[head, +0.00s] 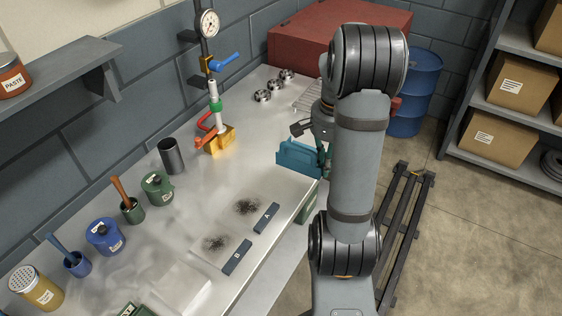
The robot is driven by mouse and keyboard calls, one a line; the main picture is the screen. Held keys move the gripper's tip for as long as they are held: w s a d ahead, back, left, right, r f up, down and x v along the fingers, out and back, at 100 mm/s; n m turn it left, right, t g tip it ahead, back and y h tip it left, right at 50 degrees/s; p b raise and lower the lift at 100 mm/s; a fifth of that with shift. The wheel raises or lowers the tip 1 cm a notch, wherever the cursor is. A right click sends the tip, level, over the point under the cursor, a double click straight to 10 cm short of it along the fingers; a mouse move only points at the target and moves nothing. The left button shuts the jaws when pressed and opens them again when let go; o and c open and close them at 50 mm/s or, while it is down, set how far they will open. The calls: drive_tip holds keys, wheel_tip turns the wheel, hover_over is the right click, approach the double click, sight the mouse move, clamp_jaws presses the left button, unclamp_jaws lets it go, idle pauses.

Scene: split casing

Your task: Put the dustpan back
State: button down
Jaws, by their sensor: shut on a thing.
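The teal dustpan (298,158) is at the right edge of the workbench (255,150), in the middle of the head view. My gripper (322,154) is at the dustpan's right side and shut on it. My own arm hides much of the gripper and the right end of the dustpan, so the exact grip is hidden. I cannot tell whether the dustpan touches the bench top or is just above it.
Two dark piles of filings (247,206) lie by plates marked A (266,218) and B (237,257). Cans and cups, including a blue can (105,237), line the wall side. A valve stand (218,138) and a red box (330,35) are farther back. The middle bench is clear.

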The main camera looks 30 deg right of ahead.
drive_tip(key=p, duration=0.3)
hover_over(295, 178)
drive_tip(key=shift+m, duration=0.3)
wheel_tip(295, 178, down, 7)
drive_tip(key=shift+s+r, duration=0.1)
wheel_tip(295, 178, down, 4)
drive_tip(key=shift+f+p, duration=0.15)
drive_tip(key=shift+p, duration=0.65)
drive_tip(key=shift+f+b, duration=0.15)
drive_tip(key=shift+b, duration=0.15)
drive_tip(key=c, duration=1.9)
unclamp_jaws()
